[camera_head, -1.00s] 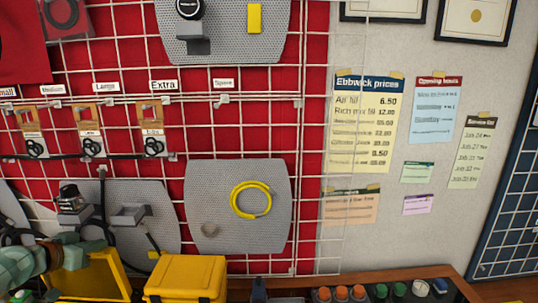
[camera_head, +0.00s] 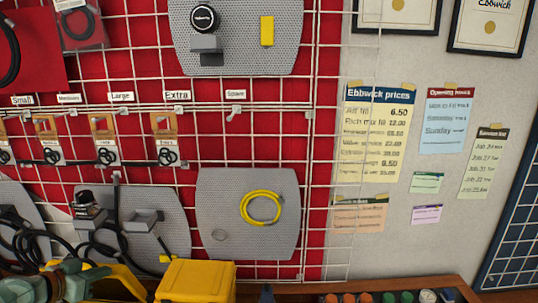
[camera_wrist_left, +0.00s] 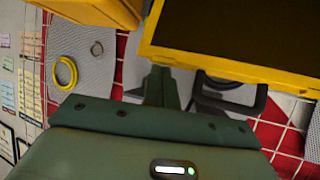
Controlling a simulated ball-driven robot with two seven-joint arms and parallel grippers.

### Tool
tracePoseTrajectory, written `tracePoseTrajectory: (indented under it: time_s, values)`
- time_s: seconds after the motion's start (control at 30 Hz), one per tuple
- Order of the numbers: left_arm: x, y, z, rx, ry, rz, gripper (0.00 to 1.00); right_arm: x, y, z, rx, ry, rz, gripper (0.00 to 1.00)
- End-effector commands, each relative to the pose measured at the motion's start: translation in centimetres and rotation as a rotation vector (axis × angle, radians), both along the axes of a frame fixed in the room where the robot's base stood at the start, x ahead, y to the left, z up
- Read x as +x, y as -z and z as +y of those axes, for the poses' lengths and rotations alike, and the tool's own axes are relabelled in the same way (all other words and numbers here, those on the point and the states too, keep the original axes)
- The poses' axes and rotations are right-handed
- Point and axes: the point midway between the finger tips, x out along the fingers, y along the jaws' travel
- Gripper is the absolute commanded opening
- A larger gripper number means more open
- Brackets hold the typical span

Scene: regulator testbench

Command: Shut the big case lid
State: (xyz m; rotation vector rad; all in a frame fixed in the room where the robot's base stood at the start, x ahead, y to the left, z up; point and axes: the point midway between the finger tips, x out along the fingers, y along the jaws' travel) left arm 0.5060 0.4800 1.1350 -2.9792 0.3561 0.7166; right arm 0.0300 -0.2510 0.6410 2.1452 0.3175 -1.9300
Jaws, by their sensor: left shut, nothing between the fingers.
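A yellow case lid (camera_head: 118,284) shows at the lower left of the head view, cut off by the bottom edge. In the left wrist view a dark panel with a yellow rim (camera_wrist_left: 240,67) fills the upper right; it looks like the same lid or case, standing open. My left gripper (camera_head: 72,270) is right at the lid in the head view. Its shut, empty fingers (camera_wrist_left: 161,80) end close to the yellow rim in the wrist view; I cannot tell if they touch it. The case's lower body is hidden. My right gripper is not in view.
A second, closed yellow case (camera_head: 197,281) stands just right of the lid. A row of orange and green caps (camera_head: 365,298) lies on the wooden bench (camera_head: 455,285). Behind is a red grid wall with hanging hoses and a yellow coil (camera_head: 261,208).

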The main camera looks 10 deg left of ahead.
Motion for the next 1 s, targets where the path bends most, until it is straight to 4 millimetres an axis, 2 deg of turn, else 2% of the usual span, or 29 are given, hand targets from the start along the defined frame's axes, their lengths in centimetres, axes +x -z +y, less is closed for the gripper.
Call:
tracePoseTrajectory:
  time_s: [0.4, 1.0]
  values:
    - [-3.5, 0.2, -0.4, 0.0, 0.002, 0.008, 0.0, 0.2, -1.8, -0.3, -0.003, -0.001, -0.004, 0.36]
    - [-8.0, 0.1, -0.9, -0.001, 0.0, 0.004, 0.0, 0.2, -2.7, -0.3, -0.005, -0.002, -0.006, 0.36]
